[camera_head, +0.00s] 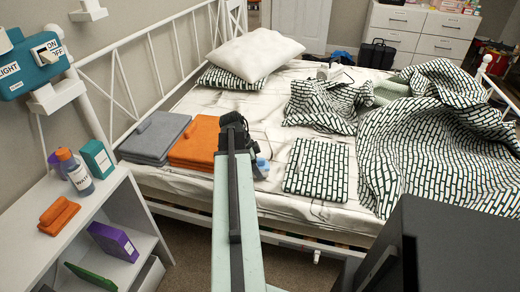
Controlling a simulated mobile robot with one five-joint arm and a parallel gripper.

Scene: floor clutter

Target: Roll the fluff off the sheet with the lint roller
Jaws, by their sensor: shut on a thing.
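The white sheet (278,122) with thin dark lines covers the bed and is creased. My gripper (236,130) reaches over the near side of the bed, seen from behind, and its fingertips are mostly hidden by my arm. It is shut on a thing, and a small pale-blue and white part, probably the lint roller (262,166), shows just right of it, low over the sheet. Whether it touches the sheet I cannot tell. I cannot make out fluff at this size; some may be hidden behind my arm.
Folded grey (152,140) and orange (195,143) cloths lie left of my gripper, a folded patterned cloth (317,168) right. A rumpled patterned cover (440,140) fills the bed's right. Pillows (257,53) lie at the back left. A white shelf (85,215) stands near left.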

